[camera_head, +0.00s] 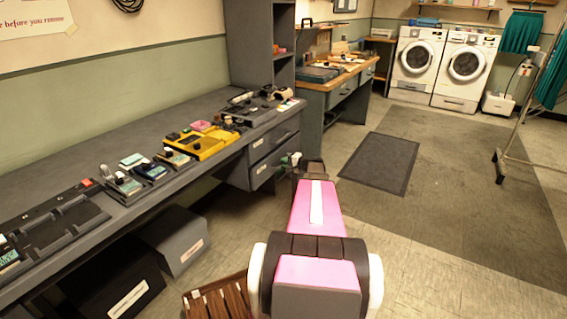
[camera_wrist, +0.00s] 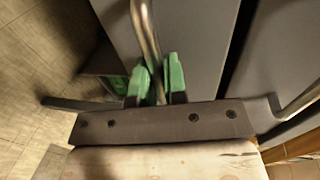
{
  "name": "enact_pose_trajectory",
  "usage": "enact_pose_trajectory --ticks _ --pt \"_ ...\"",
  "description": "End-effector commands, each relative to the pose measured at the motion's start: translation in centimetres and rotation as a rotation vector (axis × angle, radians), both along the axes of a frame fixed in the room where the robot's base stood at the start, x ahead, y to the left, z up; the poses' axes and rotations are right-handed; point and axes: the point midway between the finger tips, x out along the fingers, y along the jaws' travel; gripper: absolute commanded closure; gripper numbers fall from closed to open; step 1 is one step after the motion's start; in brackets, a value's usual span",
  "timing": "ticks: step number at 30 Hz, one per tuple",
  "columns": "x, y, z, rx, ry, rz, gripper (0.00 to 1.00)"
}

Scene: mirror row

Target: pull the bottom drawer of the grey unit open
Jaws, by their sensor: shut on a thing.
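The grey unit (camera_head: 246,171) under the counter has two stacked drawers. The bottom drawer (camera_head: 264,171) has a pale label, and its front looks about in line with the one above. My gripper (camera_head: 291,159) is at the right part of the bottom drawer's front. In the wrist view, the green fingertips of my gripper (camera_wrist: 156,82) are shut around a metal bar handle (camera_wrist: 148,35), with a grey drawer front (camera_wrist: 195,45) behind it. My arm hides part of the floor in front of the unit.
The grey counter (camera_head: 60,150) carries several devices and a yellow tray (camera_head: 200,146). Below stand a grey box (camera_head: 180,243), a black box (camera_head: 110,275) and a slatted wooden crate (camera_head: 215,300). A dark mat (camera_head: 380,163) lies on clear floor to the right.

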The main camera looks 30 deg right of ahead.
Motion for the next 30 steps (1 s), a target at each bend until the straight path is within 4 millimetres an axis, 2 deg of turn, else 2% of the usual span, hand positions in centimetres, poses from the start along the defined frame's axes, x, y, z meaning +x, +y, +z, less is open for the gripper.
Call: enact_pose_trajectory --ticks 5,15,21,27,30 --pt "-3.2 -1.8 0.0 -0.001 0.002 -0.002 1.00" --pt "-12.2 -7.4 0.0 -0.001 0.002 -0.003 1.00" --pt "-16.6 -10.2 0.0 -0.001 0.002 -0.002 1.00" --pt "-19.7 -12.1 0.0 -0.001 0.001 -0.001 1.00" --pt "-20.6 -12.6 0.0 -0.001 0.001 0.000 1.00"
